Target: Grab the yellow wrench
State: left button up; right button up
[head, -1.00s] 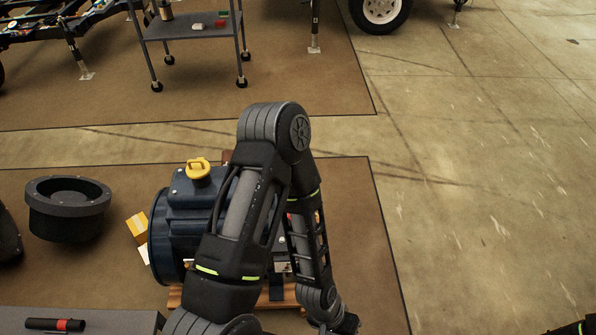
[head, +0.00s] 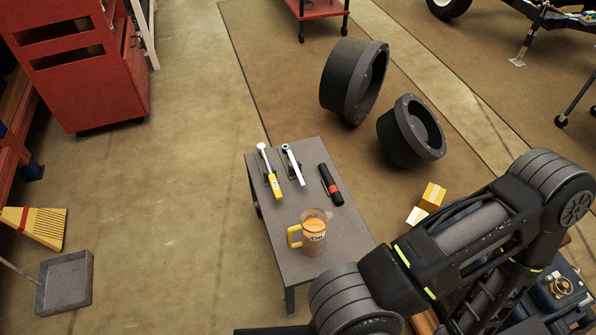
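The yellow wrench (head: 273,185) lies on the grey table (head: 325,240) near its far left corner. It has a yellow handle and a pale metal shaft and head pointing away from me. One of my arms fills the lower right of the head view, bent at the elbow beside the table's right side. Neither gripper shows, so nothing can be seen of their fingers.
A red cabinet (head: 80,60), broom (head: 36,226) and dustpan (head: 64,282) are left. Floor left of the table is clear.

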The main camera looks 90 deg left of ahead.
aim_at(261, 147)
jog(key=u, duration=6.5)
jog(key=i+l+z, duration=0.1)
jog(key=i+z, duration=0.2)
jog(key=z, duration=0.15)
jog(key=i+z, duration=0.6)
jog(key=z, duration=0.25)
jog(key=i+j+z, duration=0.25)
jog(key=z, duration=0.2)
jog(key=i+l+z, duration=0.2)
jog(key=z, duration=0.2)
jog(key=i+z, duration=0.75)
jog(key=i+j+z, duration=0.1)
jog(key=i+z, duration=0.35)
jog(key=i, duration=0.6)
jog(key=i+j+z, duration=0.15)
jog(key=i, duration=0.6)
jog(key=i+j+z, duration=0.1)
jog(key=i, duration=0.6)
